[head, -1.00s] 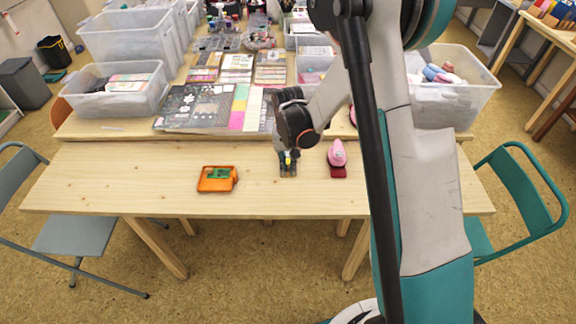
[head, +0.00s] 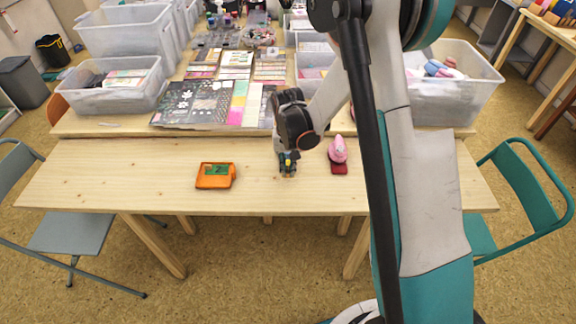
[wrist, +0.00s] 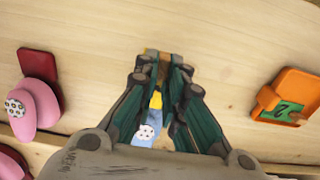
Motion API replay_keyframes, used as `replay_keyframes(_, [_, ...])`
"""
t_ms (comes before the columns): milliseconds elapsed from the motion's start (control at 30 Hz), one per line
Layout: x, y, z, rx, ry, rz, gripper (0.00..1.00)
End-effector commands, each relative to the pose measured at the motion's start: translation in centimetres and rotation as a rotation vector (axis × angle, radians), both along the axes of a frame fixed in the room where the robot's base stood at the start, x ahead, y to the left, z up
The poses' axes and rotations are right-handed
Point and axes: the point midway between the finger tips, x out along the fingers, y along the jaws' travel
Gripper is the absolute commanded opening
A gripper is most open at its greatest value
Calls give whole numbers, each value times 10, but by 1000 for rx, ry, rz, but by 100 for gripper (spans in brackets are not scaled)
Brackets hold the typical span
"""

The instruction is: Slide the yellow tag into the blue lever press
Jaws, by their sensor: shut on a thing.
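My gripper (head: 288,165) is low over the middle of the near table. In the wrist view its fingers (wrist: 161,70) are close together, shut on what looks like the yellow tag (wrist: 150,52), of which only a sliver shows at the tips. The blue lever press (wrist: 147,132) is largely hidden by the fingers; its blue body and white dotted disc show between them. More yellow shows just beyond that disc, and I cannot tell which thing it belongs to. Whether the tag touches or enters the press is hidden.
A pink lever press (head: 338,153) on a red base stands close to the right of my gripper. An orange tray (head: 203,184) with a green piece numbered 2 (wrist: 282,110) lies to the left. The table front is bare. Sheets and bins fill the table behind.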

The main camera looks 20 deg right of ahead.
Motion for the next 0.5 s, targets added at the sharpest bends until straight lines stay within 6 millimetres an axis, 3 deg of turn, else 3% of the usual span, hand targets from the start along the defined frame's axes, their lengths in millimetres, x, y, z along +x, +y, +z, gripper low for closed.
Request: replay_keyframes(500, [0, 0, -25, 0, 0, 0, 1])
